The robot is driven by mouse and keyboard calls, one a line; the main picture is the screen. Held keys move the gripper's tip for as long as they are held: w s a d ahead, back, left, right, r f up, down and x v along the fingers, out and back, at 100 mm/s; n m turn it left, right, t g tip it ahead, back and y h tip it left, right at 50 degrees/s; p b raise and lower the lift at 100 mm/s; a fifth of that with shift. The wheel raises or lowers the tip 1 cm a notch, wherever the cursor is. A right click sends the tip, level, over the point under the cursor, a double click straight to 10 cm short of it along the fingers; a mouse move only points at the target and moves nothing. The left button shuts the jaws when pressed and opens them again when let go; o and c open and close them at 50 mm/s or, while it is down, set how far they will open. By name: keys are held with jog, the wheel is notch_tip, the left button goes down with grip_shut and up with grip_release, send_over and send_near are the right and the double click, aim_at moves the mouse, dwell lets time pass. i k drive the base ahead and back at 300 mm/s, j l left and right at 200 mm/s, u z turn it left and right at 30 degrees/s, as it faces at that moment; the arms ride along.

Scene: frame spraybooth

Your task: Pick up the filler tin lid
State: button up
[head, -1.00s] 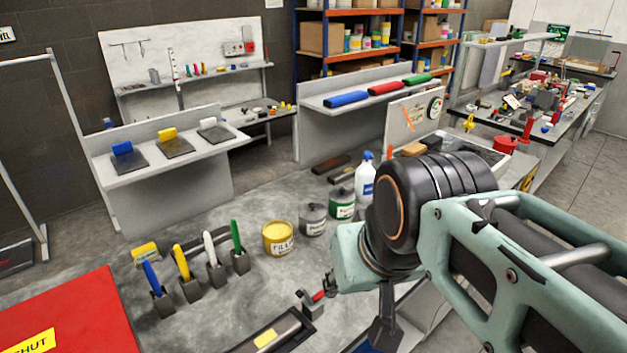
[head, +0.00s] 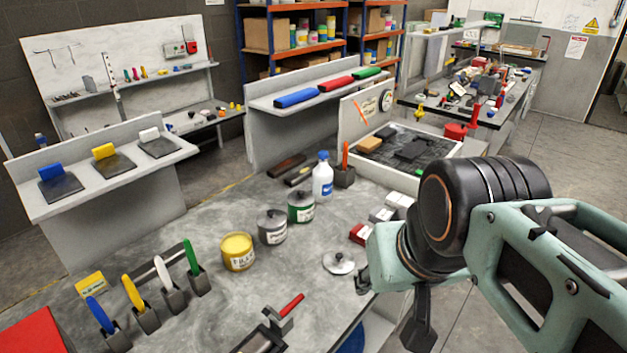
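The filler tin (head: 238,253) is yellow, labelled and without a lid on it, standing on the grey bench top in the head view. A flat round metal lid with a small knob (head: 339,262) lies on the bench to its right, near the bench's right edge; I take it for the filler tin lid. My gripper (head: 418,325) shows only as dark parts below my wrist, to the right of the lid in the picture and apart from it. My wrist hides most of it, so its fingers and any grip cannot be made out.
A white bottle (head: 322,178) stands farther back. Red and grey boxes (head: 361,234) lie behind the lid. A red-handled tool (head: 290,307) is in front. Spreaders (head: 163,272) stand front left.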

aim_at(338, 261)
jog(key=l+u, duration=0.1)
jog(key=l, duration=0.35)
jog(key=k+l+u, duration=0.1)
jog(key=l, duration=0.3)
jog(key=i+l+u, duration=0.15)
jog(key=l, duration=0.2)
jog(key=l+u, duration=0.15)
jog(key=l, duration=0.25)
jog(key=i+l+u, duration=0.5)
jog(key=l, duration=0.2)
jog(key=k+l+u, duration=0.3)
jog(key=i+j+z, duration=0.35)
jog(key=i+j, duration=0.15)
jog(key=i, duration=0.15)
